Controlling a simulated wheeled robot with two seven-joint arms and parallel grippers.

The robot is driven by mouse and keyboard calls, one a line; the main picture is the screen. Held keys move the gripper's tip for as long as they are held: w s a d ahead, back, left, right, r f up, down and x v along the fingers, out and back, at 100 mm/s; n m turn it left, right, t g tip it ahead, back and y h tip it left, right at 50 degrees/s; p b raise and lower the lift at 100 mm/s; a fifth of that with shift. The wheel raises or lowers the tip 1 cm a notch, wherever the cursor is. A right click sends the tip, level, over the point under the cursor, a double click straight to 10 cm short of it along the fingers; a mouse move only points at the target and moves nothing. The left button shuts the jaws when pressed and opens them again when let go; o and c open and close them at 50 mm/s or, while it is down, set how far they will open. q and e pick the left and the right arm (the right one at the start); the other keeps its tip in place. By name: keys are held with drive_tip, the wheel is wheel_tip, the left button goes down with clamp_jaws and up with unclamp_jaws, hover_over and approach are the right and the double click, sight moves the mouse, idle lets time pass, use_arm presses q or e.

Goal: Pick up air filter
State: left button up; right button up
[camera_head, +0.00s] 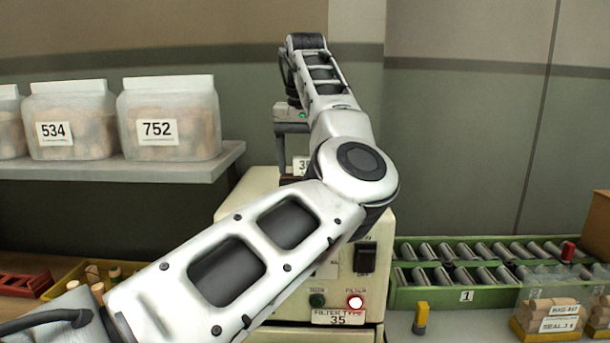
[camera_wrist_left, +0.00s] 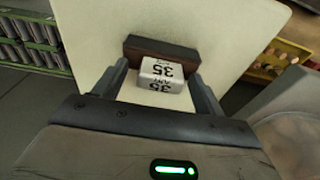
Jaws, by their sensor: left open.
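The air filter, a small white block marked 35 (camera_wrist_left: 160,76), sits on top of a cream machine (camera_wrist_left: 225,35) against a dark brown bar (camera_wrist_left: 165,52). Its label partly shows in the head view (camera_head: 300,166), beside my arm. My left gripper (camera_wrist_left: 158,80) is open, one finger on each side of the white block; I cannot tell whether they touch it. In the head view my left gripper (camera_head: 291,145) points down above the machine (camera_head: 240,205). My left arm hides much of the machine. My right gripper is not in view.
The machine's front has a lit red FILTER lamp (camera_head: 355,301), a dark switch (camera_head: 365,258) and a "FILTER TYPE 35" plate (camera_head: 338,318). A shelf (camera_head: 120,172) with cork bags is at left. A green roller rack (camera_head: 430,297) and a bagged cork box (camera_head: 550,318) are at right.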

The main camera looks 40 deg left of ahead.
use_arm(q)
drive_tip(key=c, duration=1.1)
drive_tip(key=shift+o, duration=0.2)
